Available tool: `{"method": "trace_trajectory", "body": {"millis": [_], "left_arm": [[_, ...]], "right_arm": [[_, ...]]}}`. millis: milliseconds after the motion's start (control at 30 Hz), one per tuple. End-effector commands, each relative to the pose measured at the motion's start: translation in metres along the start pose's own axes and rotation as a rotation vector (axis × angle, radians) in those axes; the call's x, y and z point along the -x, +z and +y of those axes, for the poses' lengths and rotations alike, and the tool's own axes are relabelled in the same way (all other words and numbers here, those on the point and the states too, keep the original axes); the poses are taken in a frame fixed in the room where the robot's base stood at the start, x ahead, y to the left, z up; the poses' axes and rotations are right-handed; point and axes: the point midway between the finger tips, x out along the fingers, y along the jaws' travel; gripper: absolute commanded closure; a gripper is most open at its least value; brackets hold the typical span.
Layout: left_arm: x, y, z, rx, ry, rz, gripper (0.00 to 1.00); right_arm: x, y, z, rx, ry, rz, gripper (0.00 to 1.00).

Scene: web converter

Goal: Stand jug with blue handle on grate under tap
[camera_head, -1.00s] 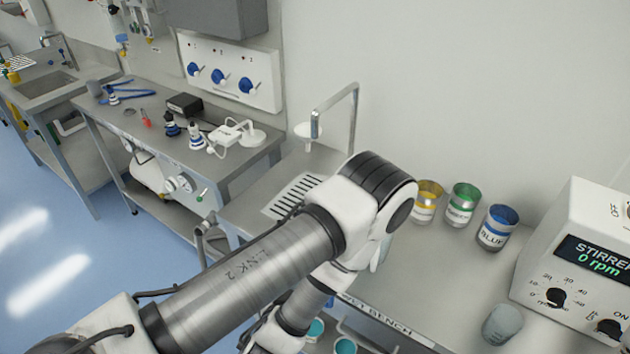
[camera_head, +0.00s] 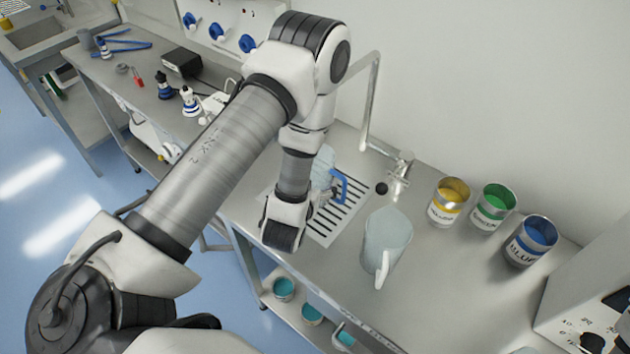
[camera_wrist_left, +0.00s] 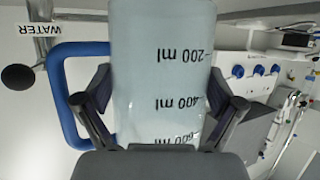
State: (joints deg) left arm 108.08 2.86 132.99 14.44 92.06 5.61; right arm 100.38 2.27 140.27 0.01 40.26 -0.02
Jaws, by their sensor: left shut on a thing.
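The clear jug with the blue handle shows in the head view (camera_head: 325,168), partly hidden behind my left arm. In the left wrist view the jug (camera_wrist_left: 160,70) fills the middle, with its blue handle to the left. My left gripper (camera_wrist_left: 158,82) is shut on the jug's body, one finger on each side. In the head view the gripper is hidden by my arm. The slotted grate (camera_head: 340,212) lies beside and below the jug; I cannot tell whether the jug touches it. The tap (camera_head: 371,105) rises behind the grate. My right gripper is not in view.
A clear jug with a white handle (camera_head: 390,238) stands right of the grate. A shelf below the bench holds several teal-topped containers (camera_head: 312,314).

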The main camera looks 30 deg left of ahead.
Motion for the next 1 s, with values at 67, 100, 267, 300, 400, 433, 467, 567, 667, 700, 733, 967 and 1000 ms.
{"method": "trace_trajectory", "body": {"millis": [67,100,267,300,400,433,467,567,667,700,733,967,1000], "left_arm": [[-0.018,-0.007,-0.003,0.003,-0.001,0.004,0.44],[-0.025,-0.009,-0.004,0.002,-0.001,0.003,0.44],[-0.039,0.0,-0.005,-0.003,0.001,-0.001,0.44],[-0.043,0.008,-0.005,-0.003,0.001,-0.001,0.44],[-0.049,0.024,-0.005,-0.003,0.001,-0.001,0.44],[-0.049,0.025,-0.005,-0.002,0.001,-0.001,0.44],[-0.049,0.025,-0.005,-0.002,0.001,0.0,0.44],[-0.048,0.022,-0.005,-0.002,0.001,0.0,0.44],[-0.047,0.022,-0.005,-0.002,0.001,-0.001,0.0],[-0.047,0.022,-0.005,-0.002,0.001,-0.001,0.0],[-0.047,0.022,-0.005,-0.002,0.001,-0.001,0.0],[-0.046,0.022,-0.005,-0.001,0.001,-0.001,0.0],[-0.045,0.022,-0.005,-0.002,0.001,-0.001,0.0]], "right_arm": [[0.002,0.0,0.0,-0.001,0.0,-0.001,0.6],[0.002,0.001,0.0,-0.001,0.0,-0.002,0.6],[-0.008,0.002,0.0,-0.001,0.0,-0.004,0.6],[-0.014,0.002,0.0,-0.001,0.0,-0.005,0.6],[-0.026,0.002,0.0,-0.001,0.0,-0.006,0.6],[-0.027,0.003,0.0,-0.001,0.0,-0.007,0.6],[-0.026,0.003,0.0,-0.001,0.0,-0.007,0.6],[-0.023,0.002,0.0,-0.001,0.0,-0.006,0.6],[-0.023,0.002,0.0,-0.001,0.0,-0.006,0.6],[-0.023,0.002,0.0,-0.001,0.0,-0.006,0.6],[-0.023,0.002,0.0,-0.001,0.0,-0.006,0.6],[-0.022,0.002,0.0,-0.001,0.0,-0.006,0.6],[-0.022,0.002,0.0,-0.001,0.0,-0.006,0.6]]}}
